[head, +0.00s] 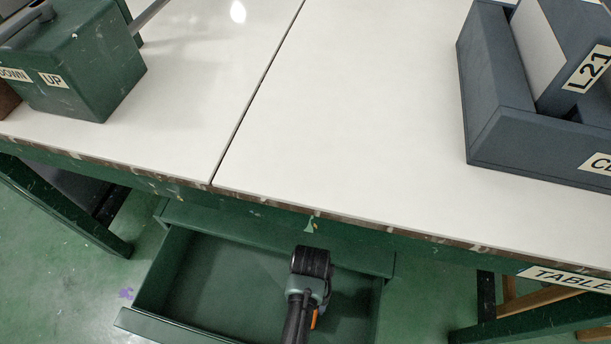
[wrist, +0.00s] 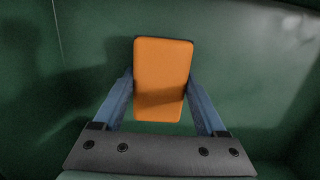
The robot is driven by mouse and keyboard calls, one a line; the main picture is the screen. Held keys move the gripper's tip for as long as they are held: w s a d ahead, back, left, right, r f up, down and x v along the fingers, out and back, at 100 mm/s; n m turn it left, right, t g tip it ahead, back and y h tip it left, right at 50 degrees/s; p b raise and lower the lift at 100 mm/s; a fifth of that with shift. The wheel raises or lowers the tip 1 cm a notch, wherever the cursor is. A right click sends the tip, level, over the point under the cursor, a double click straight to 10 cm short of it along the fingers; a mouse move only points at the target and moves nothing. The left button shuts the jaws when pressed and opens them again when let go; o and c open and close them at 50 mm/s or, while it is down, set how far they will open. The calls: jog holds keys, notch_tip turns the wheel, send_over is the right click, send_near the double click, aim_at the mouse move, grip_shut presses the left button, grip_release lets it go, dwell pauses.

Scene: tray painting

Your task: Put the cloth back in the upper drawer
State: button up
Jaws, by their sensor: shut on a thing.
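An orange block-shaped piece, which I take to be the cloth (wrist: 163,62), sits between the two blue fingers of my gripper (wrist: 160,98) in the wrist view. The fingers are shut on its two sides. Green surface shows behind and around it. In the head view, a green drawer (head: 215,285) is pulled out below the table front, and my gripper is over or inside it. My own wrist hides most of the gripper there. A small orange patch shows beside the wrist; I cannot tell if it is the cloth. The visible drawer floor is bare.
The white table top (head: 330,100) lies above the drawer, its front edge close to my wrist. A grey tray (head: 530,155) with a block marked L21 (head: 570,50) stands at the right. A green box (head: 80,70) labelled DOWN and UP stands at the left.

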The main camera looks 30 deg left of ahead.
jog(key=shift+f+b, duration=0.35)
jog(key=shift+f, duration=0.8)
jog(key=shift+f, duration=0.15)
jog(key=o, duration=1.6)
jog(key=shift+c, duration=0.2)
jog(key=r+p, duration=0.2)
jog(key=r, duration=0.2)
jog(key=w+r+p, duration=0.1)
jog(key=r+p, duration=0.1)
jog(key=r, duration=0.2)
jog(key=r+p, duration=0.2)
jog(key=r, duration=0.2)
jog(key=shift+w+a+r, duration=0.15)
jog(key=shift+w+a, duration=0.05)
